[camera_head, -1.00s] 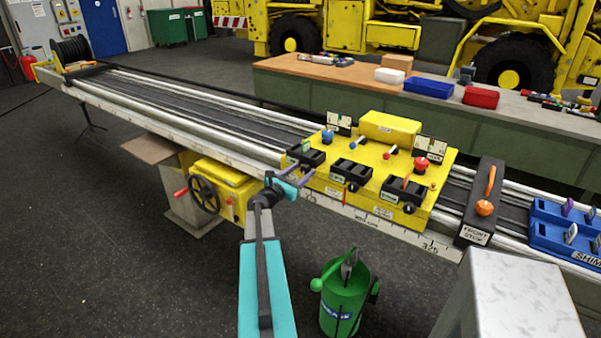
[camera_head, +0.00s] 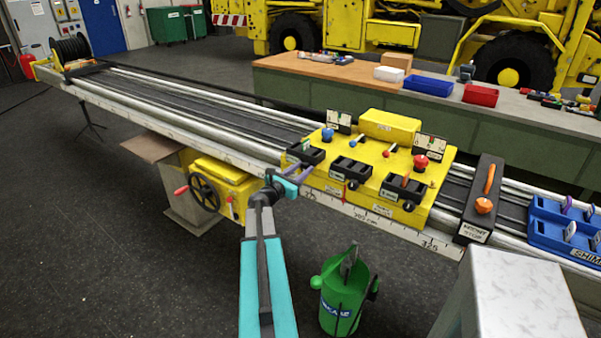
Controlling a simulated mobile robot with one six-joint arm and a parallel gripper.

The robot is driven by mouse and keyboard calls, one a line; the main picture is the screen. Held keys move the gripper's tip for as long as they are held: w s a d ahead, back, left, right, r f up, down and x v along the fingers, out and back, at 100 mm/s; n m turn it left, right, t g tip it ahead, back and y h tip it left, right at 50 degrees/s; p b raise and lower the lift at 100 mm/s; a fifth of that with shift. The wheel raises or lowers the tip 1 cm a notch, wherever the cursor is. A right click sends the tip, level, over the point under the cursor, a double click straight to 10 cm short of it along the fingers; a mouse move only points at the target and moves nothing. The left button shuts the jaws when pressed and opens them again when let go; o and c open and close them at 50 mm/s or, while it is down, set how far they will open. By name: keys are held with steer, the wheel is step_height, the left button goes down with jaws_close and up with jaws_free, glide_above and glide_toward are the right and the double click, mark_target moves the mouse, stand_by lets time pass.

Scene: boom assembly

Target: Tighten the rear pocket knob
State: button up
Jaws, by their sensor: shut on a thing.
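The yellow carriage (camera_head: 372,178) sits on the long rail and carries three black pockets along its near side. The leftmost pocket (camera_head: 305,153) is right above my gripper (camera_head: 304,175). My gripper's purple fingers reach the carriage's front face below that pocket. They are shut on what appears to be that pocket's knob, which the fingers hide. The middle pocket (camera_head: 350,168) and right pocket (camera_head: 404,187) show black knobs on their fronts, the middle one (camera_head: 352,185) and the right one (camera_head: 408,207).
A black stop block (camera_head: 481,200) with an orange handle and a blue rack (camera_head: 566,228) stand to the right on the rail. A handwheel (camera_head: 204,193) is left of my arm. A green bin (camera_head: 343,300) stands on the floor to the right of my arm.

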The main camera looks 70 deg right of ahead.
steer(key=shift+w+d+r+b, duration=0.1)
steer(key=shift+w+d+b, duration=0.2)
steer(key=shift+b, duration=0.1)
stand_by(0.7)
steer(key=shift+a+m+b, duration=0.1)
steer(key=shift+m+b, duration=0.9)
steer(key=shift+b, duration=0.6)
stand_by(2.4)
steer(key=o, duration=1)
steer(key=shift+s, duration=0.1)
steer(key=shift+s+a+f, duration=0.1)
steer(key=shift+f, duration=0.1)
steer(key=shift+a, duration=0.85)
steer(key=b+v, duration=0.1)
steer(key=v, duration=0.5)
steer(key=b+v, duration=0.2)
steer(key=v, duration=0.4)
steer(key=shift+w, duration=0.2)
steer(key=shift+d, duration=0.1)
